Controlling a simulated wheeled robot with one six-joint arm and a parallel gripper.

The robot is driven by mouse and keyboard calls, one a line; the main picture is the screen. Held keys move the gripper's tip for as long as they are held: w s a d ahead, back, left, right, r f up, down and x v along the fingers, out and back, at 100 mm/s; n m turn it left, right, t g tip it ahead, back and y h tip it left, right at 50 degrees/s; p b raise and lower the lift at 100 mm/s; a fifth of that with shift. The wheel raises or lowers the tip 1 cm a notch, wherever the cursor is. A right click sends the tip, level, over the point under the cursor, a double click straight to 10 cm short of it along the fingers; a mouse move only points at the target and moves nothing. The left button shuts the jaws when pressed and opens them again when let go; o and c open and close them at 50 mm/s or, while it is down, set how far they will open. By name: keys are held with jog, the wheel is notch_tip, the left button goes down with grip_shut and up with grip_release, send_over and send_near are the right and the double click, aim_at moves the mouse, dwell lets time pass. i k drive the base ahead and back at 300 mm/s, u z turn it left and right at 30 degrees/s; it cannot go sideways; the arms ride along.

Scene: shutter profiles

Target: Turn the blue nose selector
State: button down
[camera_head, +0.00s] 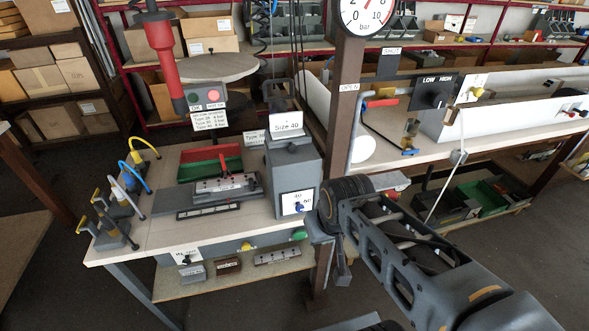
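The blue nose selector (298,207) is a small blue knob on a white label plate on the front of the grey machine box (291,172). The plate carries small numbers that I cannot read with certainty. A sign reading "Size 40" (286,127) stands on top of the box. My gripper (342,274) is at the end of my arm, to the right of the selector and lower in the picture, apart from it. Dark finger parts point downward. Their opening is too small and dark to make out, and I see nothing held.
The workbench (160,221) holds a green and red tray (210,163), a metal fixture (225,188) and coloured-handled clamps (118,196). A brown post (341,125) with a pressure gauge (367,14) rises behind my gripper. Yellow (246,246) and green (299,234) knobs sit along the front edge.

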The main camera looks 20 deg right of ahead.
aim_at(299, 208)
jog(key=z, duration=2.2)
jog(key=k, duration=0.7)
jog(key=u, duration=2)
